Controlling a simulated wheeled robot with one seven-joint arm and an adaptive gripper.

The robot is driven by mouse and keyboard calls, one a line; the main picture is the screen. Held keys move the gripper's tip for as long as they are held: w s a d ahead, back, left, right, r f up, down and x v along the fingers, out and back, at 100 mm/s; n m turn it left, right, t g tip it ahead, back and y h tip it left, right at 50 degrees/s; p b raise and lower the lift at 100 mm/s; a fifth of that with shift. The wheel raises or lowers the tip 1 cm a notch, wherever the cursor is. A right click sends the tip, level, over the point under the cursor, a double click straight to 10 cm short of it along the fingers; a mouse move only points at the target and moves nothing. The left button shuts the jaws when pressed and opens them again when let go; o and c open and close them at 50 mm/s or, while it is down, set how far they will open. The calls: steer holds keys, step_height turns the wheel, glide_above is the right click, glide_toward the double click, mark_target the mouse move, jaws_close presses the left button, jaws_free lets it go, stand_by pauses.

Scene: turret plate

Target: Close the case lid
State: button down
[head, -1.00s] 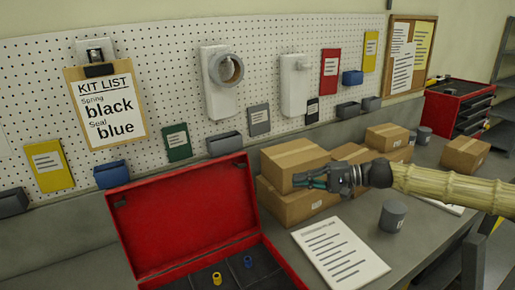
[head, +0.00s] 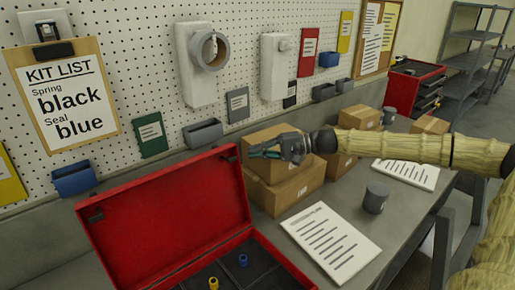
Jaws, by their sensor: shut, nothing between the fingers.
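The red case stands open on the grey bench at the lower left of the head view. Its lid (head: 165,222) is raised and leans back towards the pegboard. The dark tray inside holds a yellow part (head: 213,284) and a blue part (head: 243,260); the case's near side is cut off by the picture's bottom edge. My gripper (head: 256,152) is shut and empty, pointing left. It appears just right of the lid's upper right corner, in front of the cardboard boxes. I cannot tell whether it touches the lid.
Cardboard boxes (head: 290,190) stand behind and below my gripper. The pegboard (head: 150,60) carries a kit list (head: 66,97) and bins.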

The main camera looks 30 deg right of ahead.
mark_target(237, 154)
steer(key=shift+p+x, duration=0.75)
steer(key=shift+x, duration=2.25)
steer(key=shift+s+a, duration=0.15)
steer(key=shift+s, duration=0.05)
